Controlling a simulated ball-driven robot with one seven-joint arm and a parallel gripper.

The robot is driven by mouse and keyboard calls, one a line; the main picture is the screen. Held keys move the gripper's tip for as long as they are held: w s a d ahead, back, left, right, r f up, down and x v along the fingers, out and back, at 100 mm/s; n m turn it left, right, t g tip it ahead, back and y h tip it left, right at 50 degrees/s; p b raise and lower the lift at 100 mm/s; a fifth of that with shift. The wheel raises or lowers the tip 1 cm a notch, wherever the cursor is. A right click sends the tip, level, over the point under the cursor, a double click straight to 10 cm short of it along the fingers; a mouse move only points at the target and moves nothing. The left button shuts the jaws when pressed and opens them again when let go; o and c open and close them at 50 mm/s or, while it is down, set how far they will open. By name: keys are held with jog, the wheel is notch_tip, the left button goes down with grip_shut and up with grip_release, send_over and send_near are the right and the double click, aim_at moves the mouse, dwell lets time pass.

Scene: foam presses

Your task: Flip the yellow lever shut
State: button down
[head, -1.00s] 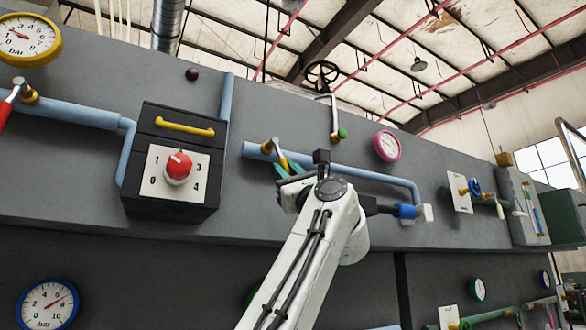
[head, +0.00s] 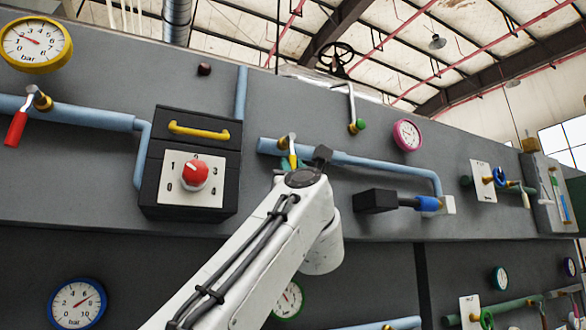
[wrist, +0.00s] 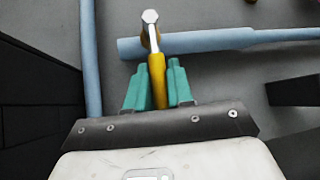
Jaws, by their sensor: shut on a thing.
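The yellow lever (wrist: 157,78) hangs from a silver bolt and stem in front of a light blue pipe (wrist: 190,42) in the wrist view. It points down, across the pipe's direction. My gripper (wrist: 158,85) has its teal fingers on both sides of the yellow handle, shut on it. In the head view, the lever (head: 292,160) shows only in part above my wrist, with a bit of teal finger (head: 284,163) beside it. My arm hides the rest of the gripper.
A black box (head: 155,190) with a yellow handle and red dial stands left of the lever. A black block (head: 375,201) with a blue collar juts out at right. A red lever (head: 16,128) hangs at far left. A pink gauge (head: 407,135) is at upper right.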

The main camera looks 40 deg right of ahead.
jog(key=c, duration=1.1)
grip_release()
jog(key=shift+a, duration=0.1)
jog(key=b+v, duration=0.4)
jog(key=v, duration=0.6)
jog(key=shift+s+f, duration=0.2)
jog(key=shift+f, duration=0.15)
jog(key=shift+w+a, duration=0.1)
jog(key=shift+a, duration=0.1)
